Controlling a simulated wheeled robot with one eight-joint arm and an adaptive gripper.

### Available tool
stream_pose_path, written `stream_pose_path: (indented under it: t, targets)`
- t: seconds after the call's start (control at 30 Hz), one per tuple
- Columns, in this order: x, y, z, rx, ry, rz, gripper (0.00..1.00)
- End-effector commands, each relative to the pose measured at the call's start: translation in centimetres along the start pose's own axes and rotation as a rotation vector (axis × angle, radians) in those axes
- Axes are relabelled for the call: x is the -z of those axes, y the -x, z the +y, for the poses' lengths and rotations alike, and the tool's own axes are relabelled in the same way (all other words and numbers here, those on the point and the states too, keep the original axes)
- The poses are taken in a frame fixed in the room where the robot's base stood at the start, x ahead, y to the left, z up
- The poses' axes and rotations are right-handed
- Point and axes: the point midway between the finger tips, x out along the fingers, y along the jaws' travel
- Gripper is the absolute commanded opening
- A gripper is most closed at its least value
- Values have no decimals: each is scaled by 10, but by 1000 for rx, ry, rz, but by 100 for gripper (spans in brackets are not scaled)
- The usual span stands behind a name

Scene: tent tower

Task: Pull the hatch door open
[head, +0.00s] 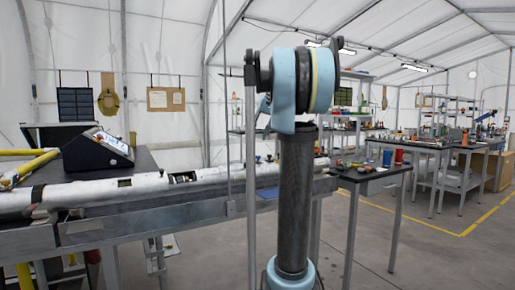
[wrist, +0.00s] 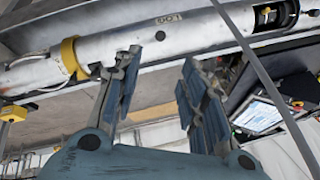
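A long white tube (head: 95,190) lies along a bench in the head view, with dark openings in its upper side. I cannot make out for sure which part is the hatch door. My gripper (wrist: 161,58) is open, its two blue-grey pads spread apart with nothing between them. Its fingertips appear over the tube's near edge; contact cannot be told. In the head view my arm hides the gripper.
The grey bench (head: 140,230) carries the tube. A device with a screen (head: 98,148) stands behind it, and a yellow collar (wrist: 70,58) rings the tube. A thin vertical pole (head: 226,110) stands near the arm.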

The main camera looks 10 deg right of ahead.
Motion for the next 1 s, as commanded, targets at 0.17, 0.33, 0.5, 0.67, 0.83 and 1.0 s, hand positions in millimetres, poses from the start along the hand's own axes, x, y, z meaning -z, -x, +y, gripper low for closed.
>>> stream_pose_path:
  t: [0.17,0.33,0.5,0.67,0.83,1.0]
  targets:
    - [-22,-3,-2,-9,7,-12,39]
    - [-47,-12,-3,-22,15,-25,39]
    - [-68,-20,-3,-33,20,-36,39]
    - [-81,-25,-3,-40,24,-42,39]
    - [-86,-27,-3,-42,25,-45,39]
    - [-86,-27,-3,-42,26,-45,39]
